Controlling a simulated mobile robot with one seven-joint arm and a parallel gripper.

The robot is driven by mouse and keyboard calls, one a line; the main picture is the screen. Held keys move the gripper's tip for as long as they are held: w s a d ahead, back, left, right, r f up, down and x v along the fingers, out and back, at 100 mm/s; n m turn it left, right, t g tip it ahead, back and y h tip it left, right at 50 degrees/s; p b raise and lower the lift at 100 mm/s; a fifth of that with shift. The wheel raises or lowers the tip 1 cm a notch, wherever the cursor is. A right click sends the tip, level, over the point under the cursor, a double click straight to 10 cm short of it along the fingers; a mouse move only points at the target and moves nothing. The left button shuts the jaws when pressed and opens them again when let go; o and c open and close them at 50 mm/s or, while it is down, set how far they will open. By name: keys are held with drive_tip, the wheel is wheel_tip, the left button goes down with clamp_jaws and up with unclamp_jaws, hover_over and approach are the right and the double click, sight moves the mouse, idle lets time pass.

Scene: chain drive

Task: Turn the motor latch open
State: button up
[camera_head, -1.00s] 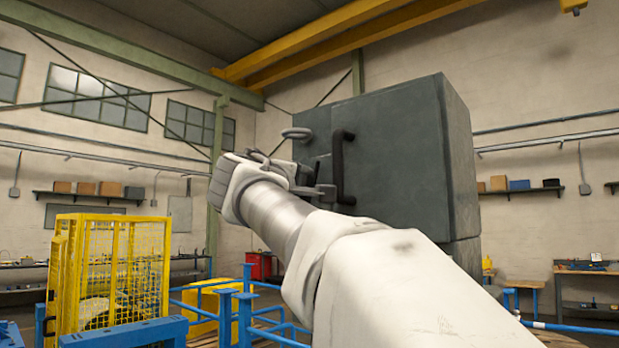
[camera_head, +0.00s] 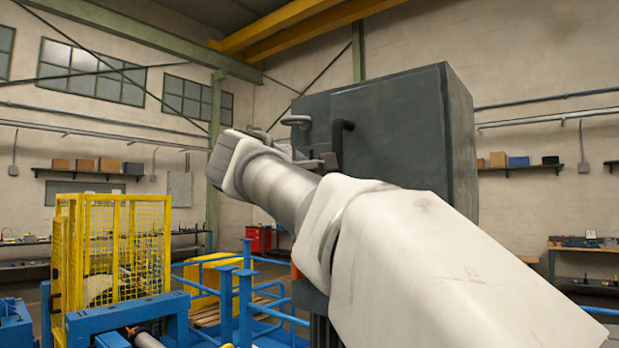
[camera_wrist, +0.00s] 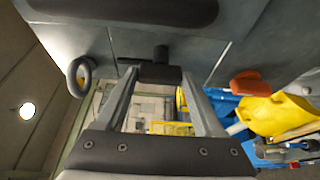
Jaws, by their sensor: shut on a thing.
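A large grey cabinet (camera_head: 398,135) fills the middle of the head view. My gripper (camera_wrist: 160,74) is at its front face, and its two fingers close in on a short dark T-shaped piece, apparently the motor latch (camera_wrist: 161,54). My gripper also shows in the head view (camera_head: 318,161), where the arm and wrist hide most of the held piece. A grey ring (camera_head: 296,121) sits just above the gripper on the cabinet, and it also shows in the wrist view (camera_wrist: 80,76). How far the latch is turned cannot be told.
A black bar handle (camera_head: 337,140) is beside the gripper, its lower part hidden by my arm. A yellow mesh cage (camera_head: 112,245) and blue rails (camera_head: 246,295) stand low on the left. Yellow and orange-red parts (camera_wrist: 275,115) lie beyond the right finger.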

drive_tip(key=o, duration=1.4)
drive_tip(key=shift+s, duration=0.1)
drive_tip(key=b+v, duration=0.4)
drive_tip(key=v, duration=1.3)
drive_tip(key=shift+s+a, duration=0.15)
